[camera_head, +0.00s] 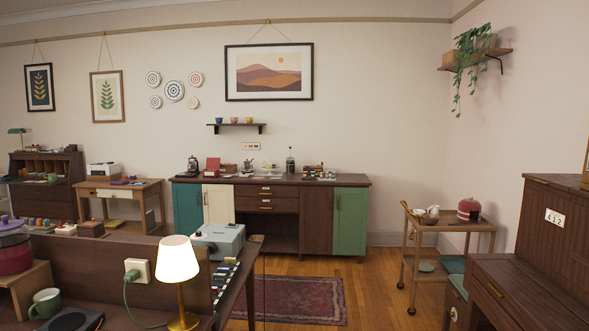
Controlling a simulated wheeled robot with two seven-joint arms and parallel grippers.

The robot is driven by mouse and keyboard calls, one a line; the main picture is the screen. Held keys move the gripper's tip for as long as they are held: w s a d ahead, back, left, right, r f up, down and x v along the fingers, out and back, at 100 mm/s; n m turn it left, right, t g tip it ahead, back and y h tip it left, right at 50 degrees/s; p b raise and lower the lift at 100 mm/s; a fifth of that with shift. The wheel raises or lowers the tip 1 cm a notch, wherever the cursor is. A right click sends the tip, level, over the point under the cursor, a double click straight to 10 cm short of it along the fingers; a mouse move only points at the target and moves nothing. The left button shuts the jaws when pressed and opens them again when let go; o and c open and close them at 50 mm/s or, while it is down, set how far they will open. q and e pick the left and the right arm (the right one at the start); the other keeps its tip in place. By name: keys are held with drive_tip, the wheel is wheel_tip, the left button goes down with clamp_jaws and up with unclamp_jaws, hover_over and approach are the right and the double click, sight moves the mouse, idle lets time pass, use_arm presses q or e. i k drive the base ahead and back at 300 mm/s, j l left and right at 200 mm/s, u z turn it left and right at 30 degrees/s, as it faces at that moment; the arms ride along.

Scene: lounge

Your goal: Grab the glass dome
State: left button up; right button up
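No glass dome can be made out for sure. Small pale items (269,168) stand on the dark wooden sideboard (345,180) against the back wall, too small to tell whether a clear dome is among them. A dark upright thing (193,166) stands at the sideboard's left end, its kind unclear. Neither of my grippers is in view.
A desk with a lit lamp (178,262), a grey device (218,240) and a green mug (46,302) fills the near left. A trolley (452,226) stands right, a dark cabinet (530,295) near right. Floor with a rug (295,300) lies open between.

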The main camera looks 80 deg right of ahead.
sight(268, 164)
drive_tip(key=z, duration=0.35)
drive_tip(key=i+l+z, duration=0.2)
drive_tip(key=l, duration=0.15)
drive_tip(key=l+z, duration=0.15)
drive_tip(key=l, duration=0.2)
drive_tip(key=i+l+z, duration=0.35)
drive_tip(key=l+z, duration=0.25)
drive_tip(key=i+l+z, duration=0.2)
drive_tip(key=z, duration=0.15)
drive_tip(key=i+l+z, duration=0.55)
drive_tip(key=z, duration=0.2)
drive_tip(key=i+l+z, duration=0.1)
drive_tip(key=i+z, duration=0.3)
drive_tip(key=i, duration=2.4)
drive_tip(key=i+u, duration=0.1)
drive_tip(key=i, duration=0.35)
drive_tip(key=i+l+u, duration=0.15)
drive_tip(key=i, duration=0.35)
drive_tip(key=i+l+u, duration=0.1)
drive_tip(key=i, duration=0.35)
drive_tip(key=i+l+u, duration=0.65)
drive_tip(key=i, duration=0.2)
